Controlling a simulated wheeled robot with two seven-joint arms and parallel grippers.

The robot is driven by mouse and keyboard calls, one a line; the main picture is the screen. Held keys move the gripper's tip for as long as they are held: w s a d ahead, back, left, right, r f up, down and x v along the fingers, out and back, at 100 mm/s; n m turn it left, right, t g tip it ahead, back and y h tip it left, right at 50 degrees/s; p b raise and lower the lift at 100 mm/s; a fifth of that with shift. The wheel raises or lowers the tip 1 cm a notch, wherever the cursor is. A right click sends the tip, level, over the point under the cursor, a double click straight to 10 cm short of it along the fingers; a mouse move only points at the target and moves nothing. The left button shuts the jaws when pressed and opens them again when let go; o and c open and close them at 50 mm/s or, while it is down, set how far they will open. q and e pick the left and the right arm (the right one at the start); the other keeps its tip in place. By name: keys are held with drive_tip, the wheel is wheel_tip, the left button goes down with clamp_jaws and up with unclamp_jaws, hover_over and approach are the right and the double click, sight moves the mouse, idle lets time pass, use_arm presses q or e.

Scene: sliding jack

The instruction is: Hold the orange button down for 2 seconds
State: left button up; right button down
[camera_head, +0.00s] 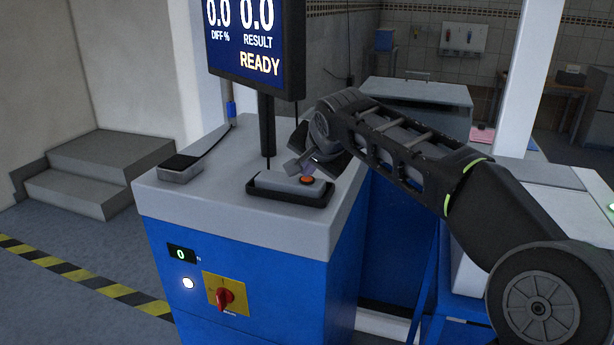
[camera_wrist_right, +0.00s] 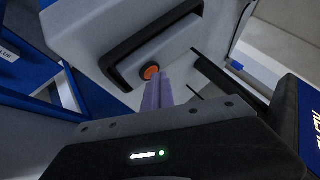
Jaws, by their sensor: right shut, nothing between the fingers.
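The orange button (camera_head: 307,180) sits on a small grey control box (camera_head: 290,184) in a black tray on top of the blue and grey cabinet. My right gripper (camera_head: 297,170) is shut and empty, close above the box, just left of and behind the button in the head view. In the right wrist view the orange button (camera_wrist_right: 151,72) shows clear just beyond the fingertips of my right gripper (camera_wrist_right: 157,84). A gap or touch between fingertips and button cannot be told. My left gripper is not in view.
A monitor (camera_head: 255,45) reading "READY" stands on a black post behind the box. A grey block with a black top (camera_head: 180,167) lies on the cabinet's left. A red rotary switch (camera_head: 226,297) is on the cabinet front. The cabinet top (camera_head: 205,200) around the tray is mostly clear.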

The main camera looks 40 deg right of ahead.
sight(308, 181)
drive_tip(key=shift+r+p, duration=0.65)
drive_tip(key=shift+r, duration=0.35)
drive_tip(key=shift+r+p, duration=1.8)
drive_tip(key=shift+r, duration=0.65)
